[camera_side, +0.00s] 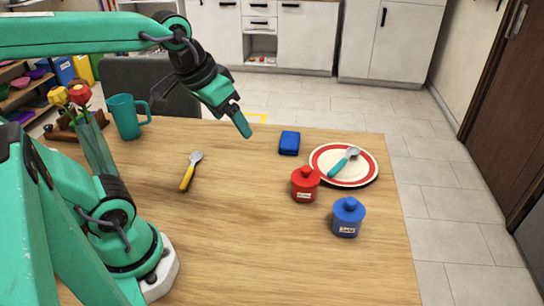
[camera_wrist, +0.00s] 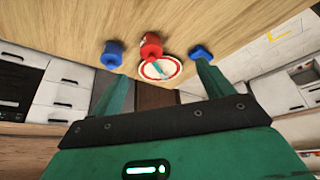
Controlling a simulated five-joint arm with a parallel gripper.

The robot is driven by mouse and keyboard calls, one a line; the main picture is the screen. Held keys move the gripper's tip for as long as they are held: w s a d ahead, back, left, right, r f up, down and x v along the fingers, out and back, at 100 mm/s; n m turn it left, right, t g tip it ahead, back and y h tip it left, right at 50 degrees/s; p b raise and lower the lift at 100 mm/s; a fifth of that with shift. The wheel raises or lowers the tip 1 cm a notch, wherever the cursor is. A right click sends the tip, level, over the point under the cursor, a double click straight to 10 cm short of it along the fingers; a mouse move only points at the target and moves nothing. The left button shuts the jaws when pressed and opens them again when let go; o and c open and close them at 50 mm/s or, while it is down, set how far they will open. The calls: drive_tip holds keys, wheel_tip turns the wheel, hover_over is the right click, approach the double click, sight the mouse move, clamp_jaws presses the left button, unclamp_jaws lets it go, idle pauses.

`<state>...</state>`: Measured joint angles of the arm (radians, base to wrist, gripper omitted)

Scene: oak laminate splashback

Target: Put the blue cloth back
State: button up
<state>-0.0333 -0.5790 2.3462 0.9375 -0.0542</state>
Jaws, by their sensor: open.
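A small folded blue cloth (camera_side: 289,143) lies on the wooden table near its far edge, left of the plate. It also shows in the wrist view (camera_wrist: 201,52), beyond the tip of the right-hand finger. My gripper (camera_side: 243,128) is open and empty, raised above the table to the left of the cloth and apart from it. Its two green fingers (camera_wrist: 162,72) stand wide apart in the wrist view, with nothing between them.
A red-rimmed plate (camera_side: 322,171) holds a teal-handled spoon (camera_side: 344,161). A red lidded pot (camera_side: 305,186) and a blue one (camera_side: 346,219) stand nearby. A yellow-handled spoon (camera_side: 188,174), teal mug (camera_side: 125,117) and flower vase (camera_side: 97,148) are left. The front table is clear.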

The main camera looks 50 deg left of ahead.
drive_tip(key=shift+m+t, duration=0.3)
drive_tip(key=shift+m, duration=0.2)
drive_tip(key=shift+s+d+f, duration=0.15)
drive_tip(key=shift+s+f, duration=0.2)
drive_tip(key=shift+s, duration=0.3)
drive_tip(key=shift+s+d+f, duration=0.15)
drive_tip(key=shift+s+f, duration=0.25)
drive_tip(key=shift+s, duration=0.2)
drive_tip(key=shift+s+d+f, duration=0.15)
drive_tip(key=shift+s+f, duration=0.2)
drive_tip(key=shift+s, duration=0.3)
